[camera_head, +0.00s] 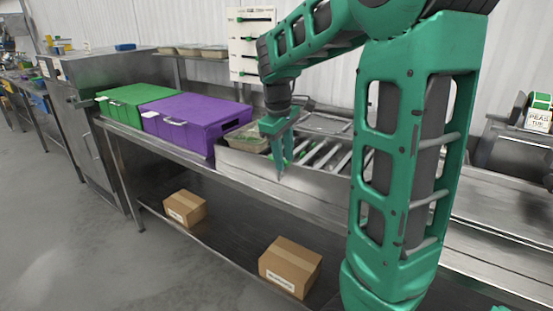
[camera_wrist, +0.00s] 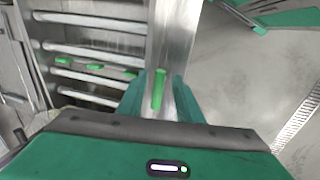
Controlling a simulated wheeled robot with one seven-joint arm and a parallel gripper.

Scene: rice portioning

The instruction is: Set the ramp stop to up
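A small green upright piece, apparently the ramp stop (camera_wrist: 158,90), stands against the steel side wall of the roller ramp in the wrist view. My gripper (camera_wrist: 160,79) is open, with one green finger on each side of this piece and a visible gap to both. In the head view my gripper (camera_head: 283,170) points down at the near edge of the roller ramp (camera_head: 300,186). I cannot make out the stop there; the fingers and wall cover that spot. Whether the stop is up or down is not clear.
Several small green pieces (camera_wrist: 95,67) lie among the ramp's rollers (camera_wrist: 90,48). Cardboard boxes (camera_head: 290,265) stand on the lower shelf. The floor in front is clear.

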